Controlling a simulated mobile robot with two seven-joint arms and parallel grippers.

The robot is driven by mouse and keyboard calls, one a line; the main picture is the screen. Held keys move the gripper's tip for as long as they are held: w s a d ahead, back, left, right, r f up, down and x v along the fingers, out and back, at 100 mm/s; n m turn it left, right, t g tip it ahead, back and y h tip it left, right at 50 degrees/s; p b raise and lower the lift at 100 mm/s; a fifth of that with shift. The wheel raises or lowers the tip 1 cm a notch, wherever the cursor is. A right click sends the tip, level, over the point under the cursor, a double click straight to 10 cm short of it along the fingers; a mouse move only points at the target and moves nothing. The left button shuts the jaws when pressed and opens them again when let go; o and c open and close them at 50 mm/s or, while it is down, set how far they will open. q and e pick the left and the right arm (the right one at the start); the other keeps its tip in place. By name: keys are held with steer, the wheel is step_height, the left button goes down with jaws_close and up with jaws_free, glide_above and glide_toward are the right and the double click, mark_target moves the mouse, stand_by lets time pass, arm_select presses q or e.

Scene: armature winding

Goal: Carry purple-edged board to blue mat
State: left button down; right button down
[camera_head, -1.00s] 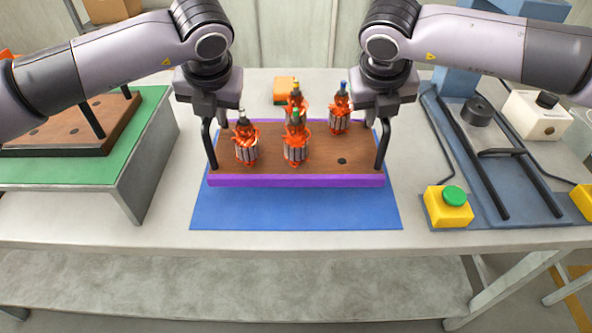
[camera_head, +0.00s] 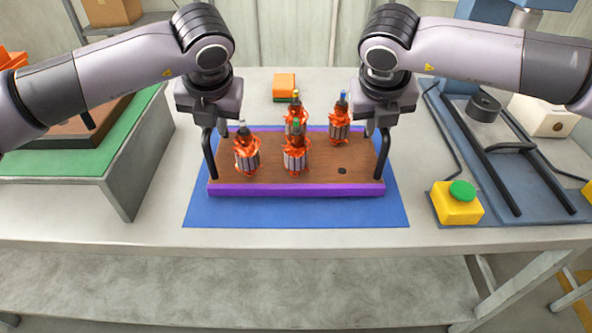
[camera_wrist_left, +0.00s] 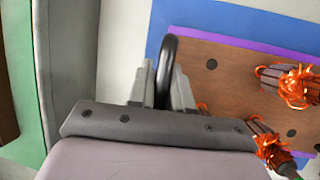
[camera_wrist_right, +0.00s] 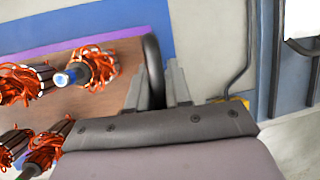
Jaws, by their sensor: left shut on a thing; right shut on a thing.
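The purple-edged board (camera_head: 300,188) is brown with a purple rim and a black handle at each end. It is over the blue mat (camera_head: 300,212), whose front and side strips show around it; I cannot tell whether it touches the mat. Several armatures with orange windings stand upright on the board, one of them (camera_head: 295,155) near its middle, and an empty hole is at the front right. My left gripper (camera_head: 209,135) is shut on the left handle (camera_wrist_left: 167,70). My right gripper (camera_head: 384,133) is shut on the right handle (camera_wrist_right: 153,70).
A green-topped stand (camera_head: 125,150) with another brown board (camera_head: 75,138) is at the left. A yellow box with a green button (camera_head: 458,203) and a blue-grey fixture with black rails (camera_head: 500,165) are at the right. A small orange block (camera_head: 284,85) lies behind the board.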

arm_select(q)
steer(key=shift+w+a+f+b, duration=0.1)
steer(key=shift+a+f+b, duration=0.05)
steer(key=shift+f+b, duration=0.25)
arm_select(e)
steer(key=shift+d+f, duration=0.15)
steer(key=shift+f, duration=0.25)
arm_select(q)
steer(key=c, duration=1.3)
jaws_free()
steer(key=shift+f, duration=0.1)
steer(key=shift+c, duration=0.2)
arm_select(e)
steer(key=c, duration=1.3)
jaws_free()
steer(key=shift+f, duration=0.1)
steer(key=shift+c, duration=0.2)
arm_select(q)
steer(key=o, duration=0.3)
arm_select(e)
steer(key=o, duration=0.3)
arm_select(q)
steer(key=shift+r, duration=0.25)
steer(key=v, duration=1.1)
steer(key=shift+s+r, duration=0.25)
steer(key=shift+r, duration=0.05)
arm_select(e)
steer(key=v, duration=1.2)
